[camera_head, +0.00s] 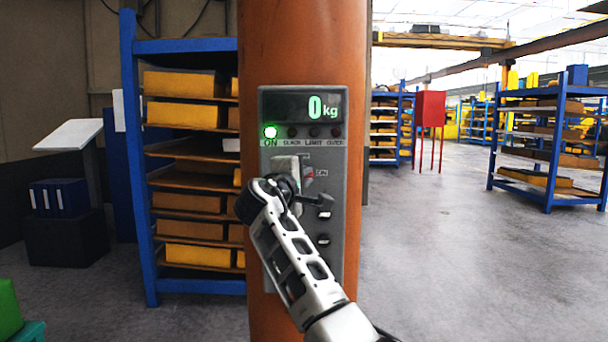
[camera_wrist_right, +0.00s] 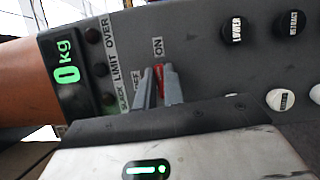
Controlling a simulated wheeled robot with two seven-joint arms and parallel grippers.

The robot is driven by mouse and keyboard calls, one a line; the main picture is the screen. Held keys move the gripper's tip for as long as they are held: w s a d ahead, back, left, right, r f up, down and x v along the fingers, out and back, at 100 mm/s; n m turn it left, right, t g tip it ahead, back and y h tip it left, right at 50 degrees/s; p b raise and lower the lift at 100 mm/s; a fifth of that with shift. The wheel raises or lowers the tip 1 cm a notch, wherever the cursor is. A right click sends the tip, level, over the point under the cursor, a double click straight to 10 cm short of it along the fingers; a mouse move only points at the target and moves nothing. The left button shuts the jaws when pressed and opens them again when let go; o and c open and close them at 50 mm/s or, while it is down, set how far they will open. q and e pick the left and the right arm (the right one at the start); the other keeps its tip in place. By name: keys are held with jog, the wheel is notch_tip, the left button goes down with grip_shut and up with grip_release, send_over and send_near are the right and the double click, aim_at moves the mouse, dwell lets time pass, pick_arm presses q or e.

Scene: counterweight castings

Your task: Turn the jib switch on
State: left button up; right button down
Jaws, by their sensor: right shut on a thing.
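The jib switch is a small red lever (camera_wrist_right: 160,79) on a grey control panel (camera_head: 335,245) fixed to an orange column. In the wrist view it sits between the two fingers of my right gripper (camera_wrist_right: 158,88), close to an "ON" label. In the head view only a bit of the red switch (camera_head: 309,175) shows beside my right gripper (camera_head: 301,184). The gripper is shut on it, and its body hides much of the panel's middle. The panel display (camera_head: 303,106) reads 0 kg. The green lamp (camera_head: 270,132) above "ON" is lit. My left gripper is not in view.
Dark lamps (camera_head: 314,132) marked slack, limit and over sit beside the green one. Push buttons (camera_head: 323,239) lie lower on the panel, close to my arm. A blue rack (camera_head: 137,150) with yellow castings stands left of the column (camera_head: 253,60).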

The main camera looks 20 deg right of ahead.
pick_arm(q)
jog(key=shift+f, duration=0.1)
pick_arm(e)
jog(key=shift+m+y, duration=0.3)
jog(key=shift+m, duration=0.1)
jog(key=c, duration=1.5)
grip_release()
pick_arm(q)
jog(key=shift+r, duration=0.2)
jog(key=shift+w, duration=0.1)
pick_arm(e)
jog(key=shift+s+a, duration=0.1)
pick_arm(q)
jog(key=b, duration=0.1)
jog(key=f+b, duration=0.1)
jog(key=b, duration=0.1)
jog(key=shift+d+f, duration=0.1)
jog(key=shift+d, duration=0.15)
pick_arm(e)
jog(key=v, duration=1.5)
jog(key=shift+s+a, duration=0.2)
jog(key=shift+a, duration=0.1)
